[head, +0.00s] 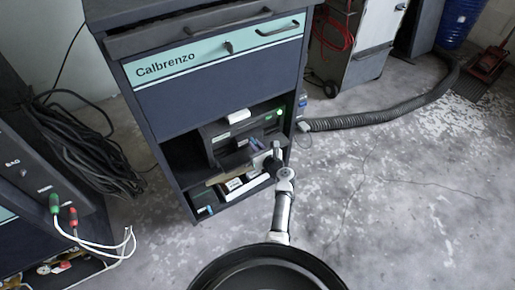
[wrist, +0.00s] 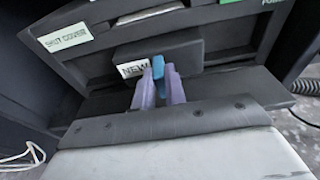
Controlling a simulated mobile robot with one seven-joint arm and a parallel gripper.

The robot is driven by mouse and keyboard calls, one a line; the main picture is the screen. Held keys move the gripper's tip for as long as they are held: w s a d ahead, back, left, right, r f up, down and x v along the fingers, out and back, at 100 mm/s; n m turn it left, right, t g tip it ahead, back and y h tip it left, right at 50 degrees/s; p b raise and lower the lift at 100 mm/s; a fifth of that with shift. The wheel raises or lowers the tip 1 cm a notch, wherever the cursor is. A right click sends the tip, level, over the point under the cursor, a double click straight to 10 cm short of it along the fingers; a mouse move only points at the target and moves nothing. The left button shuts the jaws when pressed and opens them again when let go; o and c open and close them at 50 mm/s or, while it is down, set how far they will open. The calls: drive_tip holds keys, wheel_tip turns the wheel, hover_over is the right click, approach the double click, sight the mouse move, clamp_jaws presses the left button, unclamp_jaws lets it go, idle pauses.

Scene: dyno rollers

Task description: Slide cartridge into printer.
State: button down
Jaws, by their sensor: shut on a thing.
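The printer (head: 218,141) is a dark box on the open shelf of the Calbrenzo cabinet, with a green light at its right. In the wrist view its dark front carries a label reading "SHUT COVER" (wrist: 65,37). The cartridge (wrist: 188,54) is a dark block with a white "NEW" label and a blue tab (wrist: 158,68). My gripper (wrist: 159,80) has pale purple fingers shut on the blue tab. The cartridge is at the printer's front, label towards me. Its far end is hidden, so I cannot tell how far in it is.
The cabinet (head: 166,119) encloses the shelf with side walls. Small boxes (head: 232,184) lie on the lower shelf below the printer. A cart with red and green plugs (head: 54,200) stands at the left.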

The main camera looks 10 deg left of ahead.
sight(250, 137)
drive_tip(key=shift+r+b+x, duration=0.25)
drive_tip(key=shift+b+x, duration=0.2)
drive_tip(key=shift+x, duration=0.75)
drive_tip(key=shift+r+b+x, duration=0.2)
drive_tip(key=shift+b+x, duration=0.3)
drive_tip(key=shift+x, duration=0.7)
drive_tip(key=shift+r+b+x, duration=0.25)
drive_tip(key=shift+b+x, duration=0.2)
drive_tip(key=shift+x, duration=0.75)
drive_tip(key=c, duration=1.4)
unclamp_jaws()
drive_tip(key=shift+w+a+r, duration=0.1)
drive_tip(key=shift+o, duration=0.2)
